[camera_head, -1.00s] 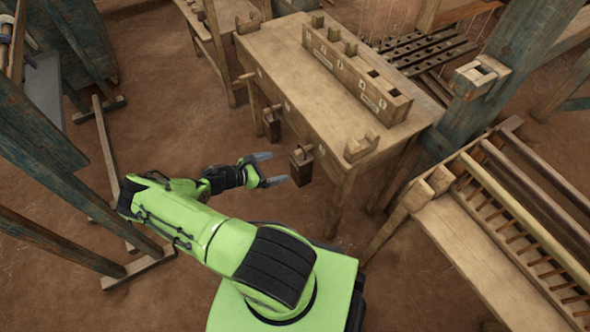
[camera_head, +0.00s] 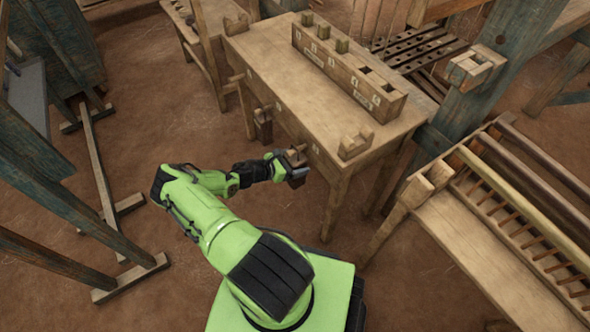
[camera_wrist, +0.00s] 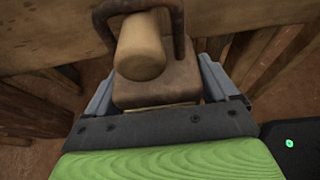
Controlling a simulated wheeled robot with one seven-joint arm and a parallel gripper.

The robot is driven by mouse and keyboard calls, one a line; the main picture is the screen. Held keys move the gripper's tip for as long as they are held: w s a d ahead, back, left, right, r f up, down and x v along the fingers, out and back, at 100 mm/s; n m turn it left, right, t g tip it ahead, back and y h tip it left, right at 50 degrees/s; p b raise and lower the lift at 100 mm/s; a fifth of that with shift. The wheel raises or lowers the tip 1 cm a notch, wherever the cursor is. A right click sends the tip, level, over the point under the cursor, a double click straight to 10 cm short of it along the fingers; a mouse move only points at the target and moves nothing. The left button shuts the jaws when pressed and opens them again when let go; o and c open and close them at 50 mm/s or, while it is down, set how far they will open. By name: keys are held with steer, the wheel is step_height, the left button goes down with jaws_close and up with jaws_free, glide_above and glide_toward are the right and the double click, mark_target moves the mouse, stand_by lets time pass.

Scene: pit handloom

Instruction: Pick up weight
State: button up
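The weight is a brown block with a dark metal loop on top. In the wrist view the weight (camera_wrist: 155,92) is in front of my gripper (camera_wrist: 158,82), one grey finger on each side. Its loop is around a round wooden peg (camera_wrist: 142,52), so it still hangs there. In the head view my gripper (camera_head: 290,172) is at the table's near side, around the weight (camera_head: 293,157), which is partly hidden. Whether the fingers press on the block or stand slightly apart from it cannot be told.
The wooden table (camera_head: 262,62) bears a slotted block (camera_head: 345,78) and a small notched block (camera_head: 356,142). Another weight (camera_head: 263,124) hangs further left along the table side. A loom bench (camera_head: 490,255) stands at right, blue-green posts (camera_head: 50,185) at left. Floor around my base is partly clear.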

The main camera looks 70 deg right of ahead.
steer(key=c, duration=1.2)
steer(key=shift+r, duration=0.1)
